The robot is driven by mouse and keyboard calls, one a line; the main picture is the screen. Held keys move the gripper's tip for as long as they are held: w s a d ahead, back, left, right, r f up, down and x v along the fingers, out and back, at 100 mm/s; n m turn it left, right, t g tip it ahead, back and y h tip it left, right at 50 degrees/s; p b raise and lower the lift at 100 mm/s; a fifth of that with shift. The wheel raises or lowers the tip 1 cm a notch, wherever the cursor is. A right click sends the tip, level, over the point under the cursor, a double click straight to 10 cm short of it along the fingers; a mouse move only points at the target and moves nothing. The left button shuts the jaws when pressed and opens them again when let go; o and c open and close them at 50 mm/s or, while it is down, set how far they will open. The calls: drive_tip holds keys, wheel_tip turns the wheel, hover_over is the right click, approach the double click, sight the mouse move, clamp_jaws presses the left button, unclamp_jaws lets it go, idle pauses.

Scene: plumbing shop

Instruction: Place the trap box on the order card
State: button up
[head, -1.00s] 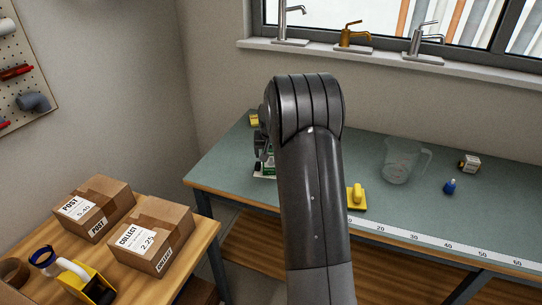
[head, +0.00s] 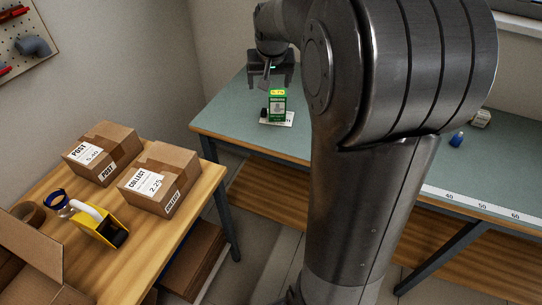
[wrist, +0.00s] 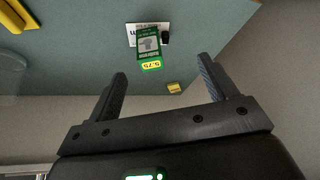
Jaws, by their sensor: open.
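The trap box (head: 278,103) is green and white with a yellow price label. It stands upright, its base over the white order card (head: 289,122) on the green bench; card shows on both sides of it. In the wrist view the box (wrist: 148,44) is ahead of the fingers, overlapping the card (wrist: 134,29). My gripper (head: 270,76) is open and empty, behind and above the box in the head view. In the wrist view its fingers (wrist: 161,82) are spread, with clear space between them and the box.
A small black object (wrist: 165,38) is at the card beside the box. A yellow item (wrist: 174,87) lies near the bench edge. A blue bottle (head: 457,139) and small box (head: 481,118) stand right. Parcels (head: 160,178) sit on the wooden table. My arm hides the bench's middle.

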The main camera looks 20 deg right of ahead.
drive_tip(key=s+a+n, duration=0.1)
drive_tip(key=s+a, duration=0.2)
drive_tip(key=s, duration=0.6)
drive_tip(key=s+a+n, duration=0.1)
drive_tip(key=s+a, duration=0.3)
drive_tip(key=s, duration=0.6)
drive_tip(key=s+a+n+t+y, duration=0.1)
drive_tip(key=s+a, duration=0.3)
drive_tip(key=s, duration=0.5)
drive_tip(key=shift+s+a+r, duration=0.2)
drive_tip(key=shift+s+r, duration=0.05)
